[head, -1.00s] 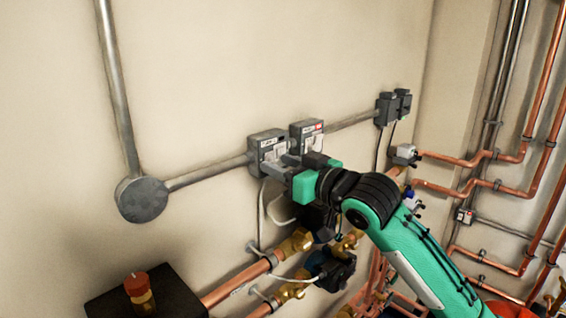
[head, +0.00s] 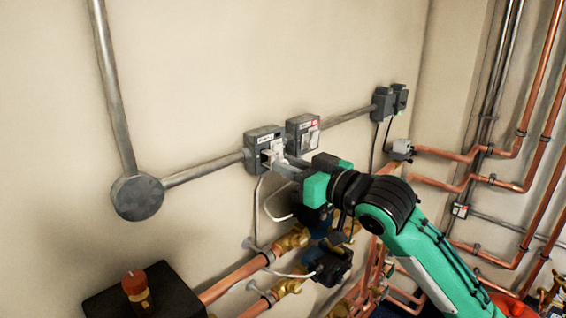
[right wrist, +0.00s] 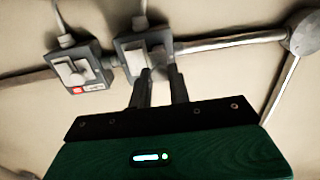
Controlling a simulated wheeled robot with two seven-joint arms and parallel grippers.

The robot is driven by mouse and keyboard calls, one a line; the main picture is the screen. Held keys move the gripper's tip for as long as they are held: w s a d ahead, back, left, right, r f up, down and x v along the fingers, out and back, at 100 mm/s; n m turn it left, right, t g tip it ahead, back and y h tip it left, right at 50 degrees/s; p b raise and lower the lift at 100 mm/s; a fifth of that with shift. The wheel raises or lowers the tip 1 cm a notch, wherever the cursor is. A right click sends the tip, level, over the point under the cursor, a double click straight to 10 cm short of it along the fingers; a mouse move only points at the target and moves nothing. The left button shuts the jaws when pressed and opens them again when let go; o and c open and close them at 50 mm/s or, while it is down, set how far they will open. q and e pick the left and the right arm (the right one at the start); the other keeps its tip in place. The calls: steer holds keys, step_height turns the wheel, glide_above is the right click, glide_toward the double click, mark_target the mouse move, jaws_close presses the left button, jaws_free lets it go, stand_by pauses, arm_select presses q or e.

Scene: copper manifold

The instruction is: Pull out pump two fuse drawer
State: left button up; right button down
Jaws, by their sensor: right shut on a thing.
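Two grey fused switch boxes are on the wall conduit in the head view. The left box (head: 252,146) has a label too small to read surely; the right box (head: 297,131) has a red mark on its label. My right gripper (head: 284,163) is at the left box, shut on its light fuse drawer (head: 272,154), which stands out from the box front. In the right wrist view, the fingers (right wrist: 160,82) reach the same box (right wrist: 124,46), and the red-marked box (right wrist: 80,68) is beside it. The fingers hide part of the drawer. My left gripper is out of view.
A round junction box (head: 138,198) is on the conduit at left. Pumps (head: 328,264) and copper pipes (head: 236,282) lie below the boxes. Two dark boxes (head: 383,104) are farther along the wall. The wall above is clear.

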steer(key=c, duration=1.3)
jaws_free()
steer(key=shift+s+d, duration=0.1)
steer(key=shift+d, duration=0.05)
steer(key=b+v, duration=0.4)
steer(key=v, duration=1)
